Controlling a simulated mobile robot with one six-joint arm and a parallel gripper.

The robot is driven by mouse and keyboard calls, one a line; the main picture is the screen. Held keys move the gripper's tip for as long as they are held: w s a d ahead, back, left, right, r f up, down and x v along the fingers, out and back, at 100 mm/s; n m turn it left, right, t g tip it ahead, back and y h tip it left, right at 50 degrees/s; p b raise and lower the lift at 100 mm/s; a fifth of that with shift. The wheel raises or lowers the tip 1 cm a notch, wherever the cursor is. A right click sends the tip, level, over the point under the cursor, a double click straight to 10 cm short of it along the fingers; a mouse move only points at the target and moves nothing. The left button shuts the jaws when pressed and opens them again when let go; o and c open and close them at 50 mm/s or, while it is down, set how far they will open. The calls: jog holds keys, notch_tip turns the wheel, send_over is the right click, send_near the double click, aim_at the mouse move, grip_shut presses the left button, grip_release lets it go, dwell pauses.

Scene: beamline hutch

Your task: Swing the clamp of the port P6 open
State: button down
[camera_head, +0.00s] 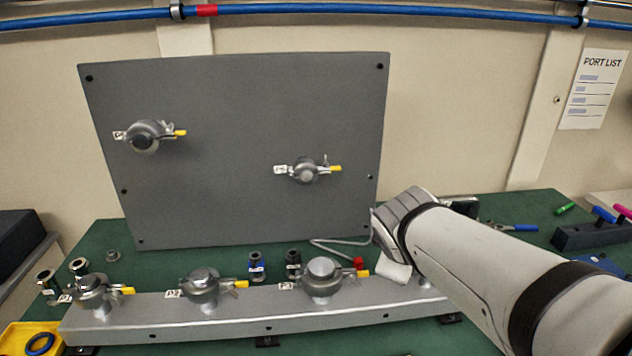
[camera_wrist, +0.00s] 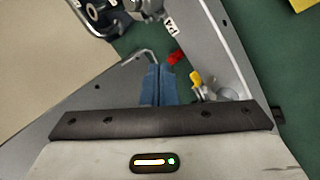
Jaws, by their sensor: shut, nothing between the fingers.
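The port labels are too small for me to read P6 with certainty. A grey upright panel (camera_head: 235,130) carries a left port (camera_head: 144,136) and a right port (camera_head: 308,172), each with a clamp and a yellow-tipped lever. Both levers point right and lie across the port's side; the clamps look closed. My gripper is hidden in the head view behind my wrist, right of the panel's lower right corner. In the wrist view its blue fingers (camera_wrist: 159,70) are together and empty. A yellow-tipped lever (camera_wrist: 195,77) and a port (camera_wrist: 222,92) show just right of the fingers, apart from them.
A metal rail (camera_head: 230,318) in front carries several clamped ports; my arm covers its right end. A bent rod (camera_head: 340,243) with a red end (camera_head: 358,263) lies near my wrist. Loose fittings (camera_head: 257,262) stand between panel and rail. Tools lie right on the green table.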

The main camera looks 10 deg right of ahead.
aim_at(316, 165)
jog(key=w+a+f+n+t+y+b, duration=0.1)
jog(key=w+a+n+t+y+b, duration=0.15)
jog(key=w+n+b, duration=0.65)
jog(key=w+a+f+n+t+y+b, duration=0.1)
jog(key=w+a+n+t+b, duration=0.3)
jog(key=w+n, duration=1.05)
jog(key=shift+n, duration=0.85)
jog(key=r+p, duration=0.2)
jog(key=s+r+p, duration=0.1)
jog(key=r+p, duration=0.1)
jog(key=shift+r+p, duration=0.3)
jog(key=shift+r, duration=0.1)
jog(key=shift+s, duration=0.1)
